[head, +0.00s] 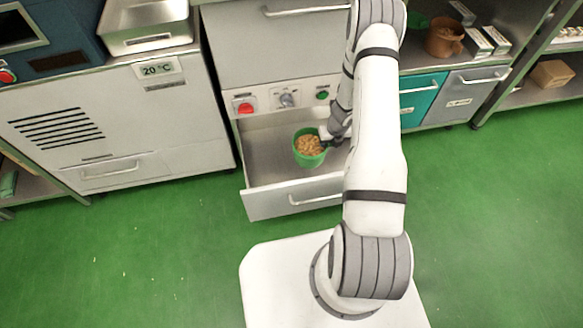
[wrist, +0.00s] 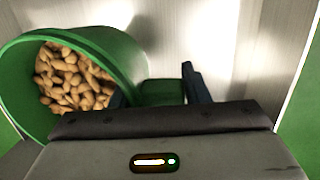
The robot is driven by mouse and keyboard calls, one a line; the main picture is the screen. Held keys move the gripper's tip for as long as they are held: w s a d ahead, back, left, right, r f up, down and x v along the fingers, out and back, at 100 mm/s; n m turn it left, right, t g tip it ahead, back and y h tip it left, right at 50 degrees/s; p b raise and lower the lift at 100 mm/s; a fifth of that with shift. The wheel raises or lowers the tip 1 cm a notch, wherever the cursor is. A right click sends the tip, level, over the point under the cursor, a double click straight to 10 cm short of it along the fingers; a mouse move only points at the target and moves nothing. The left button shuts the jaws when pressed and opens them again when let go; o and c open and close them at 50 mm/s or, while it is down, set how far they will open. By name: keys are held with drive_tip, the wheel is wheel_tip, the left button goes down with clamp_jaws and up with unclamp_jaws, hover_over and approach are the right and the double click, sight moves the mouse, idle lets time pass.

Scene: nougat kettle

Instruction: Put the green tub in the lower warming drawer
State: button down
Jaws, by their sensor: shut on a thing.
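The green tub (head: 309,160) is filled with tan nuts and is in the open lower warming drawer (head: 262,205), inside its walls. I cannot tell whether it touches the drawer floor. In the wrist view the tub (wrist: 120,48) is tilted, its opening to the left with the nuts showing. My gripper (head: 328,140) is at the right side of the tub. In the wrist view my gripper (wrist: 158,92) is shut on a green tab, the handle of the tub. My arm hides the right part of the drawer.
The upper drawer (head: 280,45) is shut above a panel with a red button (head: 245,108), a knob (head: 286,100) and a green button (head: 322,95). A brown jug (head: 444,38) and white boxes stand on the shelf at right. The drawer floor left of the tub is clear.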

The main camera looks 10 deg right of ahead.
wheel_tip(320, 180, down, 10)
drive_tip(key=b, duration=0.8)
drive_tip(key=shift+d+f, duration=0.1)
drive_tip(key=shift+f, duration=0.1)
drive_tip(key=shift+r, duration=0.1)
drive_tip(key=c, duration=0.8)
unclamp_jaws()
